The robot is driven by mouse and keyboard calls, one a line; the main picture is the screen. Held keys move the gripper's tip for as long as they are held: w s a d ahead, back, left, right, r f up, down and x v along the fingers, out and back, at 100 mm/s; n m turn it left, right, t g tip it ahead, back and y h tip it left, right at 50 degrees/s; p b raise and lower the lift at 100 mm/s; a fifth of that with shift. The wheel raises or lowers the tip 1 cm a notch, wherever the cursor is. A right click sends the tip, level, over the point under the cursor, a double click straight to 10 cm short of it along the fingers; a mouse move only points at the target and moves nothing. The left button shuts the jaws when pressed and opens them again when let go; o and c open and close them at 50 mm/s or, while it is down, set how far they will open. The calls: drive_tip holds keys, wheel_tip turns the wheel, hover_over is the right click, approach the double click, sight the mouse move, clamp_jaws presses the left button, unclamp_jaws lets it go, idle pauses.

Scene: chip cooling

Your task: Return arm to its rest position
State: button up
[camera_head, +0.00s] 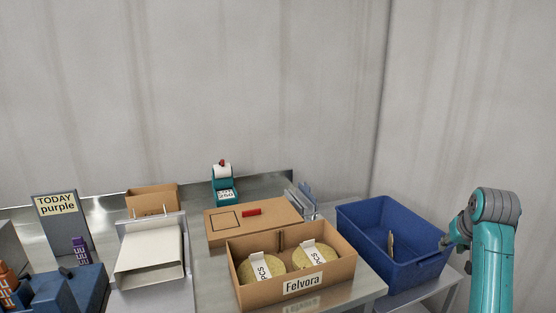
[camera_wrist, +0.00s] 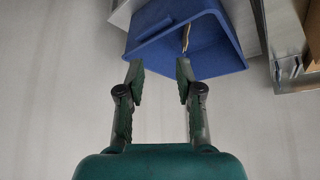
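My gripper (camera_wrist: 160,82) shows in the wrist view with its two fingers apart and nothing between them. The blue crate (camera_wrist: 205,50) lies beyond the fingertips in that view, with a thin tan piece (camera_wrist: 185,38) inside it. In the head view my teal and grey arm (camera_head: 492,245) stands at the right edge, to the right of the blue crate (camera_head: 372,262). The fingers themselves are not clear in the head view. A tan piece (camera_head: 390,243) stands in the crate there too.
A cardboard box labelled Felvora (camera_head: 303,284) holds two round yellow packs. Behind it lie a flat brown carton (camera_head: 275,224) and a teal label printer (camera_head: 223,192). A white chute (camera_head: 150,255) and a "TODAY purple" sign (camera_head: 57,205) stand left. The wall behind is bare.

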drive_tip(key=s+a+f+t, duration=0.1)
drive_tip(key=s+a+f, duration=0.3)
drive_tip(key=f, duration=0.5)
drive_tip(key=s+a+f+n+t, duration=0.1)
drive_tip(key=s+a+f, duration=0.35)
drive_tip(key=f, duration=0.45)
drive_tip(key=s+a+f+t, duration=0.1)
drive_tip(key=s+a+f, duration=0.25)
drive_tip(key=f, duration=0.55)
drive_tip(key=s+a+f+t, duration=0.1)
drive_tip(key=s+a+f, duration=0.45)
drive_tip(key=s, duration=0.35)
drive_tip(key=s+a+r+n+t, duration=0.1)
drive_tip(key=s+a, duration=0.3)
drive_tip(key=s, duration=0.6)
drive_tip(key=s+a+r+n+t, duration=0.1)
drive_tip(key=s+a, duration=0.3)
drive_tip(key=s, duration=0.6)
drive_tip(key=s+a+r+t+y, duration=0.2)
drive_tip(key=s+r, duration=1.1)
drive_tip(key=s, duration=0.3)
drive_tip(key=shift+s+a+n+t, duration=0.25)
drive_tip(key=shift+a+n+t, duration=0.05)
drive_tip(key=shift+a+n, duration=0.1)
